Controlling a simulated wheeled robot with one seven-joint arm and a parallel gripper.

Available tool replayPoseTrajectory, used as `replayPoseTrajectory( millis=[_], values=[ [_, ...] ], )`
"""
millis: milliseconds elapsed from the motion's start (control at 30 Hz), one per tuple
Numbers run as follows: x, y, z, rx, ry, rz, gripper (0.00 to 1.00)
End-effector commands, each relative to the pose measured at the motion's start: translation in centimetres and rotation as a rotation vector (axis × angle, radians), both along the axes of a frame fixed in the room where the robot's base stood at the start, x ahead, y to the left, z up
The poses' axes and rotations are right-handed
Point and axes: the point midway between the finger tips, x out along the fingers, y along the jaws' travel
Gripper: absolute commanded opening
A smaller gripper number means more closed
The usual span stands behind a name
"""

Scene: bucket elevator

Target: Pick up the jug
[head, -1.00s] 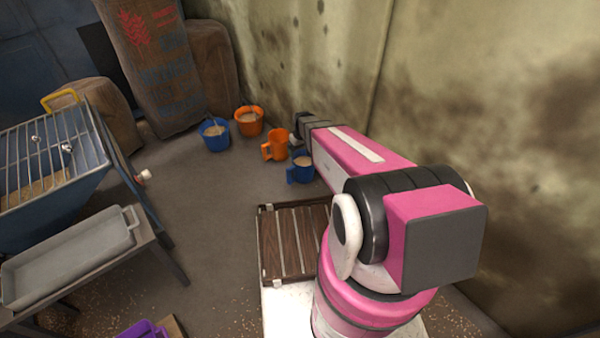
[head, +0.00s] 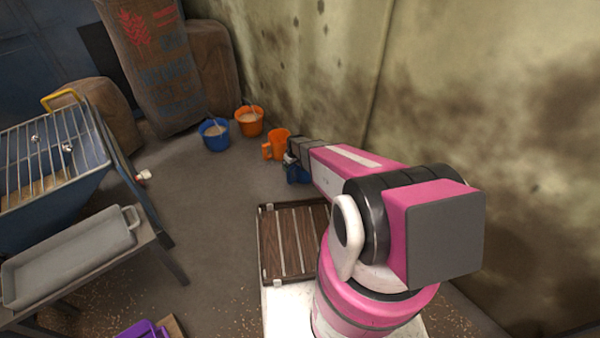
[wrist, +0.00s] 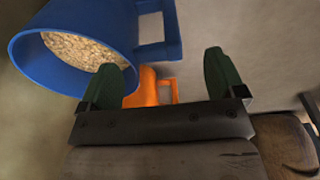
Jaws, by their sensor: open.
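A blue jug (head: 296,176) stands on the floor by the wall, mostly hidden under my gripper in the head view. In the wrist view the blue jug (wrist: 75,15) fills the upper left, holding pale grain, with its handle towards the right. An orange jug (head: 279,142) stands just behind it; part of it shows between my fingers in the wrist view (wrist: 148,88). My gripper (wrist: 163,75) is open and empty. Its left fingertip overlaps the blue jug's rim in the picture; I cannot tell whether they touch. In the head view my gripper (head: 292,155) is over the blue jug.
A blue bucket (head: 214,134) and an orange bucket (head: 249,121) stand farther back near sacks (head: 158,70). The stained wall (head: 330,70) is close on the right. A metal stand with a grey tray (head: 70,255) is at left. The floor between is clear.

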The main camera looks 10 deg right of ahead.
Motion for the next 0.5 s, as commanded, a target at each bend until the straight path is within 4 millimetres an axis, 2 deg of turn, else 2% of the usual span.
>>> replayPoseTrajectory(
  millis=[300, 500],
  values=[
    [1.1, 0.2, -4.3, 0.001, 0.002, -0.001, 0.90],
    [1.1, 0.3, -5.0, 0.001, 0.001, -0.001, 0.90]
  ],
)
